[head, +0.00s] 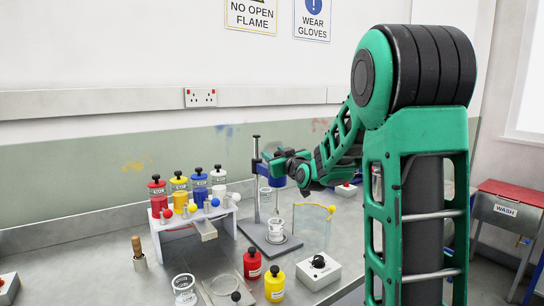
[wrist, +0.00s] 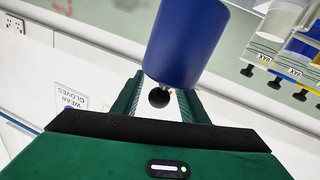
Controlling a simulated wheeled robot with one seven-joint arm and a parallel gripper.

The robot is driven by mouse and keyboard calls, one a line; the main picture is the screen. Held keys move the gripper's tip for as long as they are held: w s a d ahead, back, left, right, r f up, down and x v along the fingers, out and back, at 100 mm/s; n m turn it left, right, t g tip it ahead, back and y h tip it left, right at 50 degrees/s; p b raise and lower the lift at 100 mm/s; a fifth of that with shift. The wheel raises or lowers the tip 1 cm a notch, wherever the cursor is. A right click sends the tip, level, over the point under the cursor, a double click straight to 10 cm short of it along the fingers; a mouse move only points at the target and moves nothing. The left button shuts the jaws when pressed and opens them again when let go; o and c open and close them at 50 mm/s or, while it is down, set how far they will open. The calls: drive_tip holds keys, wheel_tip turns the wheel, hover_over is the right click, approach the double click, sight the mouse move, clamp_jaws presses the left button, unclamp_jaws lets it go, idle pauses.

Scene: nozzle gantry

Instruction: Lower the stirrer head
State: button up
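The stirrer has a blue stirrer head (head: 278,180) raised on an upright post (head: 256,165) over a grey base plate (head: 262,243). A glass beaker (head: 275,227) stands on the base below the head. My gripper (head: 277,161) is at the stirrer head, partly covering it. In the wrist view the stirrer head is a large blue cylinder (wrist: 187,42) with a small black ball knob (wrist: 159,98) on it. The knob sits between my gripper's green fingers (wrist: 160,92), with a gap showing on each side. The gripper is open.
A white rack (head: 210,222) with coloured bottles stands left of the stirrer. A red bottle (head: 252,263), a yellow bottle (head: 275,284) and a white control box (head: 318,270) are in front. A clear panel with a yellow knob (head: 331,209) stands right of the stirrer.

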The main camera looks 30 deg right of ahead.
sight(280, 185)
drive_tip(key=shift+w+d, duration=0.1)
drive_tip(key=shift+w, duration=0.65)
drive_tip(key=shift+c, duration=0.6)
clamp_jaws()
wheel_tip(280, 185, down, 10)
drive_tip(key=shift+r, duration=0.2)
drive_tip(key=shift+o, duration=0.6)
unclamp_jaws()
drive_tip(key=shift+f, duration=0.1)
drive_tip(key=s, duration=0.3)
drive_tip(key=s+a, duration=0.1)
drive_tip(key=s, duration=0.3)
drive_tip(key=s+a, duration=0.1)
drive_tip(key=s, duration=0.2)
drive_tip(key=shift+s, duration=0.25)
